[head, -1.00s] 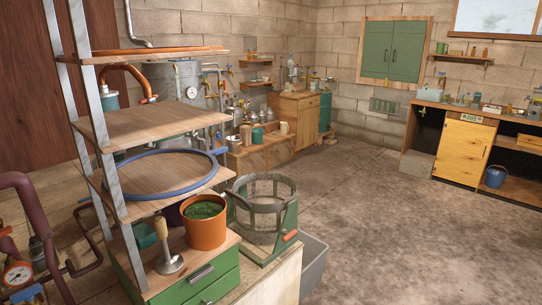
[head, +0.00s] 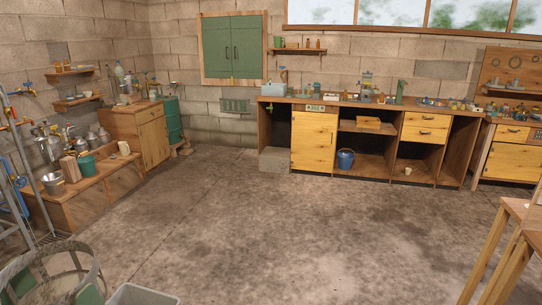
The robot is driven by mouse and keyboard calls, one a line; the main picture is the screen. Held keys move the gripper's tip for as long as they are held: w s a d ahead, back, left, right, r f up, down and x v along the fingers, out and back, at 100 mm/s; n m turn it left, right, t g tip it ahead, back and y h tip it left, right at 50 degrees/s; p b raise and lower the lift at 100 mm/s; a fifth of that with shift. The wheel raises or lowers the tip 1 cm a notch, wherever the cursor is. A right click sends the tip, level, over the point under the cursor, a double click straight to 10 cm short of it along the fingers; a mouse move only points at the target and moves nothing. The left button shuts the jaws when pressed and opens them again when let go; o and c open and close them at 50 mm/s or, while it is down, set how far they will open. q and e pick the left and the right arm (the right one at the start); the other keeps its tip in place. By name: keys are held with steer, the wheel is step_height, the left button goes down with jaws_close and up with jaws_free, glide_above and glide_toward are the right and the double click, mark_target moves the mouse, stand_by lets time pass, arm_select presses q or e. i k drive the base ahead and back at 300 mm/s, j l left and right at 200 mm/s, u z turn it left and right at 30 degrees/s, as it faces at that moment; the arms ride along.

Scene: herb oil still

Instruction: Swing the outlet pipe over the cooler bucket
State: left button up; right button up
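Neither of my grippers shows in the head view. I cannot pick out an outlet pipe for certain; grey pipes with coloured valve handles (head: 18,123) run along the left edge, partly cut off. Which vessel is the cooler bucket is unclear. A blue bucket (head: 345,159) stands upright in the open lower bay of the long workbench. A small metal bucket (head: 53,184) stands on the low wooden bench at the left, near a green pot (head: 87,166).
A workbench (head: 415,107) lines the back wall. A green barrel (head: 173,121) stands in the corner. Wooden table legs (head: 487,262) stand at the right. The middle floor (head: 290,220) is clear.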

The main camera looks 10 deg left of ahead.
mark_target(30, 121)
steer(key=i, duration=1.9)
steer(key=i+j+u, duration=0.1)
steer(key=i+u, duration=0.25)
steer(key=i, duration=0.15)
steer(key=i+u, duration=0.35)
steer(key=i, duration=0.2)
steer(key=i+l+u, duration=0.15)
steer(key=i+u, duration=0.2)
steer(key=i, duration=0.15)
steer(key=i+l+u, duration=0.35)
steer(key=i, duration=0.15)
steer(key=i+j+u, duration=0.25)
steer(key=i+u, duration=0.7)
steer(key=i, duration=0.25)
steer(key=i+l+u, duration=0.2)
steer(key=i+u, duration=0.3)
steer(key=i, duration=0.15)
